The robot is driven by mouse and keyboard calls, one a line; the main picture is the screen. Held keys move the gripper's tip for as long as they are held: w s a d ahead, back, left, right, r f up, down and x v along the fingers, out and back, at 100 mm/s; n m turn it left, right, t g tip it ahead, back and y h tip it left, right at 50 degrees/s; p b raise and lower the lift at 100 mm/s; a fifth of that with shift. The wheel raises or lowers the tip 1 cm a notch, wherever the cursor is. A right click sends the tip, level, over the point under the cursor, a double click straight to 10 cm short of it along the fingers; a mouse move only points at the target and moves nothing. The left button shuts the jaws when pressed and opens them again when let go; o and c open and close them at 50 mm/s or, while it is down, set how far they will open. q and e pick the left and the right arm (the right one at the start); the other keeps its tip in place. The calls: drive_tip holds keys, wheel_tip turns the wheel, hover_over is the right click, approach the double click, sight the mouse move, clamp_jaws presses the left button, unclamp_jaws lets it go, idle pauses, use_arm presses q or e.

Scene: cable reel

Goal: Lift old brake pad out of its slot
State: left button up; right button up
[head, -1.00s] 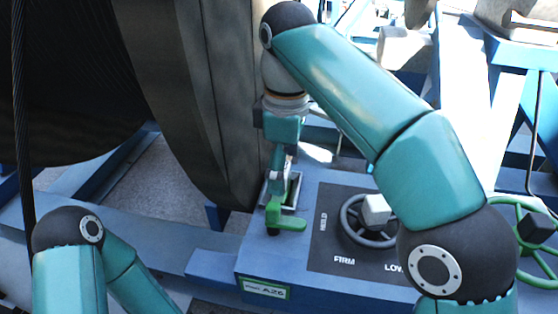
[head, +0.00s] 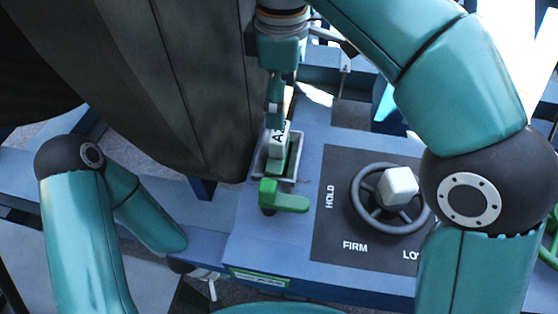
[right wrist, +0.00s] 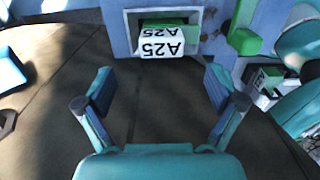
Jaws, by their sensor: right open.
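The old brake pad (head: 282,160) is a green block with a white A25 tag on it. It stands in a pale-framed slot (head: 290,180) on the blue housing, beside the dark reel. The pad's green edge and white tag show at the top of the right wrist view (right wrist: 168,40). My right gripper (head: 274,118) is just behind the tag in the head view. In the right wrist view its fingers (right wrist: 160,90) are spread, with nothing between them, and the pad lies past their tips. My left forearm shows at lower left; its gripper fingers cannot be made out.
A green lever (head: 285,198) sits right in front of the slot. A handwheel (head: 395,192) with a pale knob is on the dark HOLD/FIRM panel to the right. The big reel (head: 190,90) closes off the slot's left side.

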sight(281, 134)
wheel_tip(281, 134, down, 9)
drive_tip(key=shift+r+b, duration=0.2)
drive_tip(key=shift+b, duration=0.55)
clamp_jaws()
